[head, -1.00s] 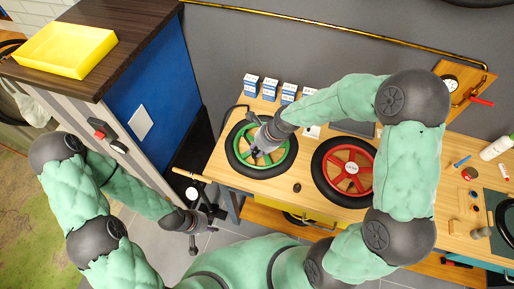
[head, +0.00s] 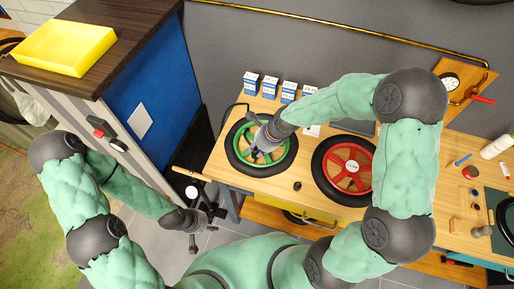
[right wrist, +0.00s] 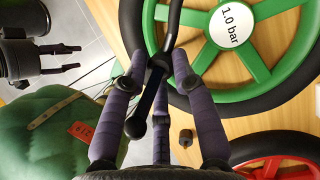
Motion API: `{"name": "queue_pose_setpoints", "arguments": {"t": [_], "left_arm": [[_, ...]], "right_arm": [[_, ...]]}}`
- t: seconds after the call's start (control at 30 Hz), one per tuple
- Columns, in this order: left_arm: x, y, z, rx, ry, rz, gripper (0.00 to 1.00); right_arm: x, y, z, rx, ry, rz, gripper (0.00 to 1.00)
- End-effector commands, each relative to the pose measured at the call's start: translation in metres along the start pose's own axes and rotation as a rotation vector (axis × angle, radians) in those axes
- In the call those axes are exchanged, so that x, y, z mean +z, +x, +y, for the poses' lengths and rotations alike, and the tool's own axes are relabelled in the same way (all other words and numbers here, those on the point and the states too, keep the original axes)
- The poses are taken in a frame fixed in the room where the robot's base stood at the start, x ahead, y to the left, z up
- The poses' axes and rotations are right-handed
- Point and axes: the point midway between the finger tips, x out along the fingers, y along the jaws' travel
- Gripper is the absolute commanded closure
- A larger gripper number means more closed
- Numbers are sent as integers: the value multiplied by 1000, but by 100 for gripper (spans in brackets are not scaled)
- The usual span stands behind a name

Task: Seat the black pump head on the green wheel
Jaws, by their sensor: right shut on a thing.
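The green wheel (head: 284,157) with a black tire lies flat on the wooden table in the head view. In the right wrist view its green rim (right wrist: 155,35) and a "1.0 bar" label (right wrist: 232,25) show. My right gripper (head: 259,152) is over the left part of this wheel. In the right wrist view, my right gripper (right wrist: 160,66) is shut on the black pump head (right wrist: 157,75), whose hose runs up and whose ball-ended lever points down. The pump head is near the tire and rim; contact cannot be told. My left gripper (head: 204,234) is open and empty, left of the table.
The red wheel (head: 364,185) lies right of the green wheel. A small dark cap (head: 297,186) lies between them near the table's front edge. A pump with a wooden handle (head: 190,175) stands left of the table. Several blue-and-white boxes (head: 269,88) stand behind the wheels.

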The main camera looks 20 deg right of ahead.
Motion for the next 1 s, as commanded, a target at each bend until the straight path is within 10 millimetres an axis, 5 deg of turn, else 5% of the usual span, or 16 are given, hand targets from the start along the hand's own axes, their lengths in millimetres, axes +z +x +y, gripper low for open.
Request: {"name": "queue_pose_setpoints", "arguments": {"t": [0.03,0.07,0.17,0.57,1.0], "left_arm": [[0,0,0,0,0,0,60],[0,0,0,0,0,0,60],[0,0,0,0,0,0,60],[0,0,0,0,0,0,60],[0,0,0,0,0,0,60]], "right_arm": [[0,0,0,-1,0,0,100],[0,0,0,-1,0,0,70],[0,0,0,-1,0,0,45],[0,-4,-1,-2,0,-1,45],[1,-80,-2,-5,0,-2,45]]}}
